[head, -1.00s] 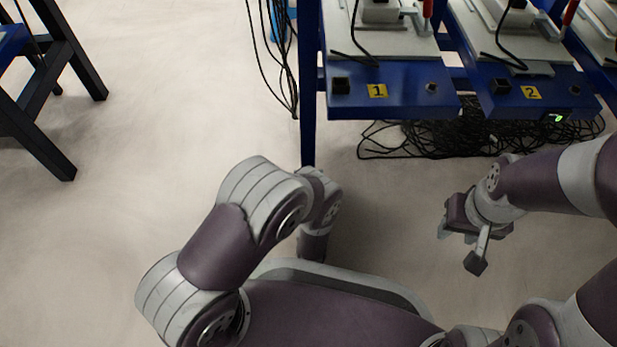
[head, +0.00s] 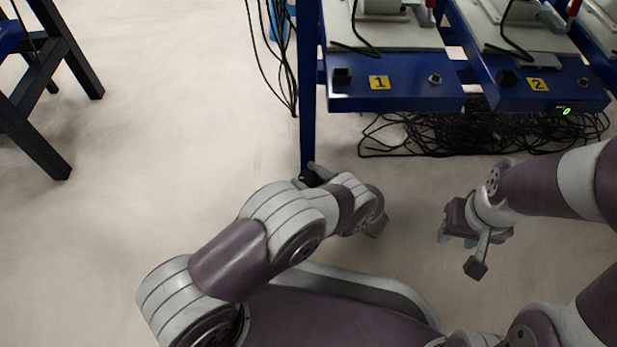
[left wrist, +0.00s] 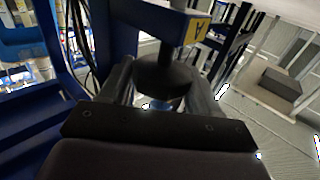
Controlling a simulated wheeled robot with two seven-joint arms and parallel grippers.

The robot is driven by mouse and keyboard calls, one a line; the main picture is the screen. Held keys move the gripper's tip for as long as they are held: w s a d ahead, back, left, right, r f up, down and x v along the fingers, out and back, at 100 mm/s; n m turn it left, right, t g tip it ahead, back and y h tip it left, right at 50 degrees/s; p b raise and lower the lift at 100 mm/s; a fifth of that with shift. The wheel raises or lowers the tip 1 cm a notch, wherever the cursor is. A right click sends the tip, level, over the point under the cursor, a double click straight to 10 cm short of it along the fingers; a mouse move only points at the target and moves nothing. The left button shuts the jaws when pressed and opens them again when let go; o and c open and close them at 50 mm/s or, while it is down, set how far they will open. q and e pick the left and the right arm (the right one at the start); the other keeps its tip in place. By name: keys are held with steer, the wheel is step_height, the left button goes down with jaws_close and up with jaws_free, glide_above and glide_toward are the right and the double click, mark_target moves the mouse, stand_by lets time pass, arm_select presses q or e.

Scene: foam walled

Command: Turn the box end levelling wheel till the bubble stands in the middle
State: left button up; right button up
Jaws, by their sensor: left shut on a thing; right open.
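In the left wrist view, a dark round wheel (left wrist: 165,82) sits on a short spindle under a blue beam (left wrist: 145,20) with a yellow letter label. My left gripper (left wrist: 160,92) has a finger on each side of this wheel and is shut on it. In the head view, my left gripper (head: 314,176) is small and partly hidden by my arm, at the foot of the blue post. My right gripper (head: 474,238) is open and empty over the floor, well away from the wheel. I cannot make out a bubble in either view.
Blue benches marked 1 (head: 395,97) and 2 (head: 545,92) stand at the top right, with a tangle of black cables (head: 470,132) beneath. Cables also hang left of the post. A blue and black trestle (head: 40,90) stands far left. The floor between is clear.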

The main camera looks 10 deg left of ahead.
arm_select(q)
steer(key=shift+n+g+y, duration=0.4)
steer(key=shift+n+g, duration=0.3)
steer(key=shift+g, duration=0.3)
steer(key=o, duration=0.7)
steer(key=shift+a, duration=0.1)
steer(key=v, duration=1.2)
steer(key=shift+d+p, duration=0.3)
steer(key=shift+d, duration=0.05)
